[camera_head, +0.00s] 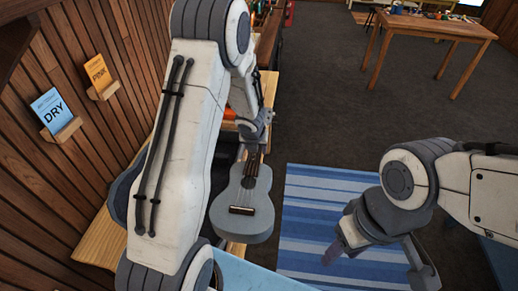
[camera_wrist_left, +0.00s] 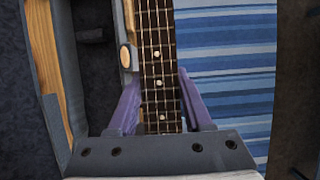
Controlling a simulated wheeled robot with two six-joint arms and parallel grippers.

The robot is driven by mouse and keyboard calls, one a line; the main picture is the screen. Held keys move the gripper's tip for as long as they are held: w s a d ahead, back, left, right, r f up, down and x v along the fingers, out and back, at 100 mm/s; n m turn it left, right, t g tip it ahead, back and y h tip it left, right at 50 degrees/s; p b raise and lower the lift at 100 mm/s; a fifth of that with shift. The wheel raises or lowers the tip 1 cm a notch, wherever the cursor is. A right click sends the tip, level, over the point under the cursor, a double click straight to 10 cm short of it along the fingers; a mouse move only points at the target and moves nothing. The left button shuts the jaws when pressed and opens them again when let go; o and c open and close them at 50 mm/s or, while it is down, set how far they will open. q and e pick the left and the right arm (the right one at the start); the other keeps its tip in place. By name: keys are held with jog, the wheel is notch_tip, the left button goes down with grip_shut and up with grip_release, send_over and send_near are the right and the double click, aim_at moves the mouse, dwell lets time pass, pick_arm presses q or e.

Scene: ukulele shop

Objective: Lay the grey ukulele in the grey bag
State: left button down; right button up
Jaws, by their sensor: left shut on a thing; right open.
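The grey ukulele (camera_head: 243,210) hangs in the head view with its body toward me and its neck running up to my left gripper (camera_head: 254,138). That gripper is shut on the neck. In the left wrist view its purple fingers (camera_wrist_left: 160,105) sit on both sides of the fretboard (camera_wrist_left: 158,55). What looks like the grey bag (camera_head: 122,195) lies on the wooden bench, mostly hidden behind my left arm. Its grey edge and dark inside (camera_wrist_left: 95,65) seem to show left of the neck. My right gripper (camera_head: 380,266) is open and empty at the lower right.
A wooden bench (camera_head: 98,240) runs along the slatted wall. A blue card (camera_head: 53,112) and an orange card (camera_head: 100,75) are on the wall. A blue striped rug (camera_head: 310,210) lies on the dark floor. A wooden table (camera_head: 430,27) stands far off.

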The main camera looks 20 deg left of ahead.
pick_arm(q)
jog(key=s+a+f+b, duration=0.2)
jog(key=a+f+b, duration=0.1)
jog(key=a, duration=0.5)
jog(key=s+a+f+b, duration=0.2)
jog(key=a+f+b, duration=0.2)
jog(key=a, duration=0.4)
jog(key=shift+a+f, duration=0.3)
jog(key=shift+f, duration=0.2)
dwell(0.5)
jog(key=shift+s+a+r, duration=0.1)
jog(key=shift+a, duration=0.05)
dwell(0.7)
notch_tip(320, 180, down, 6)
jog(key=a+b, duration=0.1)
jog(key=b, duration=0.4)
jog(key=shift+b, duration=0.4)
jog(key=shift+s, duration=0.15)
dwell(0.4)
